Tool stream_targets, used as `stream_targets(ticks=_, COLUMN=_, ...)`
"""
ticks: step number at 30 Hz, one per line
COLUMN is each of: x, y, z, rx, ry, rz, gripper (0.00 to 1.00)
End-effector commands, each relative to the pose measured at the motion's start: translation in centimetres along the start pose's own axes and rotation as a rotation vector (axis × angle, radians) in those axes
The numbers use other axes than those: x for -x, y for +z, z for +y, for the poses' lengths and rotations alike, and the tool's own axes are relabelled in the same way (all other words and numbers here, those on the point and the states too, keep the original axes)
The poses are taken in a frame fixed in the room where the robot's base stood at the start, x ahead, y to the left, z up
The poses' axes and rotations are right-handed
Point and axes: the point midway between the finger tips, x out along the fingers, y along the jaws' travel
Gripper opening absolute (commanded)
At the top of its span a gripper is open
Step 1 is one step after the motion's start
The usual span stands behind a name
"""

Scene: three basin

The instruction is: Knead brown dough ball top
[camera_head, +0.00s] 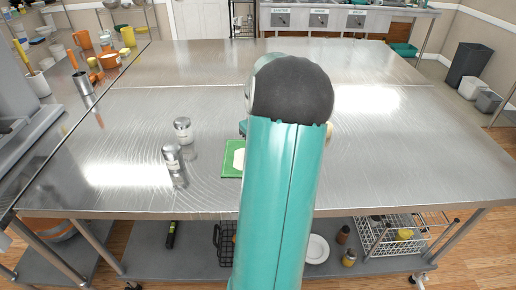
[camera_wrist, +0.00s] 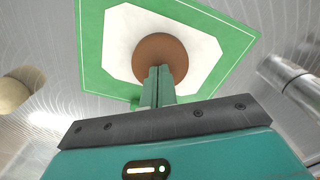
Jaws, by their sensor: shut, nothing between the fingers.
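The brown dough ball (camera_wrist: 158,48) sits on a white sheet (camera_wrist: 115,45) on a green mat (camera_wrist: 92,50) in the wrist view. My gripper (camera_wrist: 159,70) is shut and empty, its fingertips overlapping the ball's lower edge in the picture. I cannot tell whether they touch the dough. In the head view my arm hides the dough and my gripper. Only the left part of the green mat (camera_head: 229,168) and a piece of the white sheet (camera_head: 239,159) show there.
Two metal shakers (camera_head: 183,131) (camera_head: 173,158) stand left of the mat on the steel table (camera_head: 420,150). A metal canister (camera_wrist: 292,78) and a tan round thing (camera_wrist: 18,90) flank the mat in the wrist view. The table's right side is clear.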

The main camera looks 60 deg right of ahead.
Motion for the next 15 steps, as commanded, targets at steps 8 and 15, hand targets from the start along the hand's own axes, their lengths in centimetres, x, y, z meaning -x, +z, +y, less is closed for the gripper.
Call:
stream_targets(ticks=8, x=0.0, y=0.0, z=0.0, rx=0.000, ry=0.000, rz=0.000, gripper=0.00)
stream_targets(ticks=15, x=1.1, y=-0.1, z=0.0, rx=0.000, ry=0.002, rz=0.002, gripper=0.00)
